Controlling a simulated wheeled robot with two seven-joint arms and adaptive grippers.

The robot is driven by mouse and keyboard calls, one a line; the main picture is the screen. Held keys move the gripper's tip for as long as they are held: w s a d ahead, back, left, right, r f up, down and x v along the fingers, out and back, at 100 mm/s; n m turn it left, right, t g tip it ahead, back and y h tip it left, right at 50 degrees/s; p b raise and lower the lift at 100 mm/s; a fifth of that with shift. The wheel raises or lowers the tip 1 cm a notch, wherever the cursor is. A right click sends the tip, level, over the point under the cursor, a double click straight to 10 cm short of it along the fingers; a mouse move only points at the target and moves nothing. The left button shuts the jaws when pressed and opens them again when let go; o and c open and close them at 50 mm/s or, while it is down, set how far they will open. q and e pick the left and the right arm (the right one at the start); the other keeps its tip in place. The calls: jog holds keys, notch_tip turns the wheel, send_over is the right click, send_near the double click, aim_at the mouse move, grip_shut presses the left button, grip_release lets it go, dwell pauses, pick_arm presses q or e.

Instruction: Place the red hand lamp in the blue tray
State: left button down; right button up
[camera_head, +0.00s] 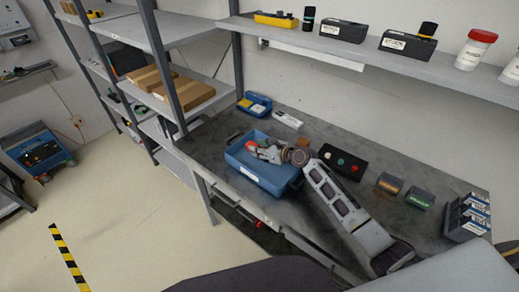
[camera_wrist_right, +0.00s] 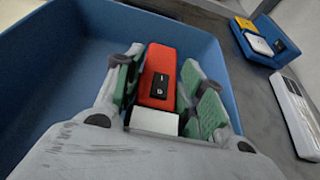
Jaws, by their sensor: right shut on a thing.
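The blue tray (camera_head: 262,174) stands on the dark bench; its wall also shows in the right wrist view (camera_wrist_right: 190,30). My right gripper (camera_head: 255,147) reaches over the tray from the right. In the right wrist view, my right gripper (camera_wrist_right: 165,95) has its green-padded fingers on both sides of the red hand lamp (camera_wrist_right: 160,72) and is shut on it. The lamp has a black switch and a white part at the near end. It is over or inside the tray; I cannot tell whether it touches the floor. In the head view, only a bit of red (camera_head: 251,145) shows. My left gripper is not in view.
A small blue bin (camera_head: 255,104) and a white item (camera_head: 287,119) lie behind the tray. A shelf (camera_head: 380,62) runs above the bench.

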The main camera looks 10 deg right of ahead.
dwell(0.4)
jog(key=o, duration=1.2)
jog(key=shift+f, duration=0.1)
jog(key=shift+v, duration=6.1)
